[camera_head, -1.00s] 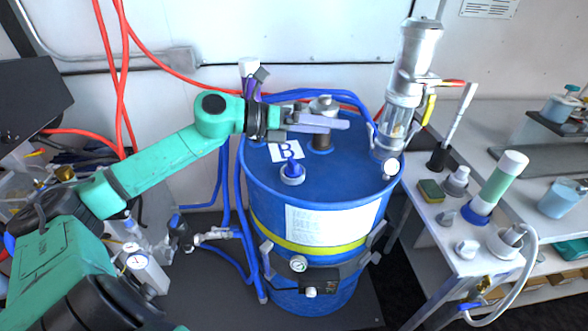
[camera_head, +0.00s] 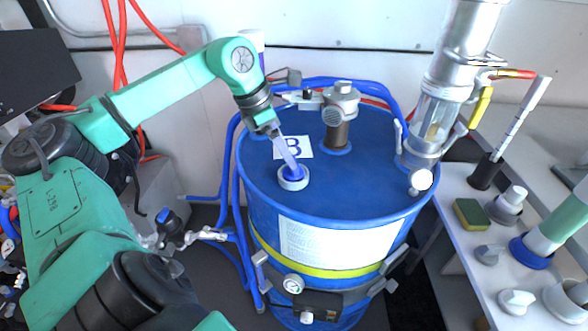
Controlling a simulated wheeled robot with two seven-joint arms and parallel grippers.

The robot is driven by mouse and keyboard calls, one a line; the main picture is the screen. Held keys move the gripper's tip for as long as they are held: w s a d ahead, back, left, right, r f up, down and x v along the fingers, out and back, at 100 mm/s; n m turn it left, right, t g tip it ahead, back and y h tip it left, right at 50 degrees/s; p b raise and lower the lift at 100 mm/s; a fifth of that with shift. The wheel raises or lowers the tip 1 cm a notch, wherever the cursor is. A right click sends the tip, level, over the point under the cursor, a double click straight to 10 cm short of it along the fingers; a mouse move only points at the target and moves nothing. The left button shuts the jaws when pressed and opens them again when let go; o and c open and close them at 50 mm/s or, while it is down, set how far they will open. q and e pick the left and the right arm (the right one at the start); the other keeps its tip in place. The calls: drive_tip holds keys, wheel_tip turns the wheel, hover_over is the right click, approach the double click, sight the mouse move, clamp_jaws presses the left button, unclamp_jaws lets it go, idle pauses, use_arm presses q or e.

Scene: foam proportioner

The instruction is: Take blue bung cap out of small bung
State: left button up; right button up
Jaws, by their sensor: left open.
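The blue drum (camera_head: 375,185) stands in the middle of the view. The small bung (camera_head: 293,183) is a white ring on the drum top, toward its front left. The blue bung cap (camera_head: 292,172) sits in that ring, mostly covered by my fingers. My left gripper (camera_head: 290,164) points down at the cap from the upper left, with its fingertips at or just above it. The fingers are open, and contact with the cap cannot be made out.
A brown and metal fitting (camera_head: 338,115) rises from the drum top behind the bung. A clear-bodied pump (camera_head: 438,110) stands on the drum's right side. A side table (camera_head: 465,190) with a sponge (camera_head: 471,214) and several fittings is at the right.

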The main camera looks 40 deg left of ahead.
use_arm(q)
drive_tip(key=p+x, duration=0.1)
drive_tip(key=x, duration=0.3)
drive_tip(key=shift+s+d+f, duration=0.1)
drive_tip(key=shift+s+f, duration=0.05)
drive_tip(key=shift+f, duration=0.4)
drive_tip(key=c, duration=1.5)
drive_tip(key=shift+r, duration=0.15)
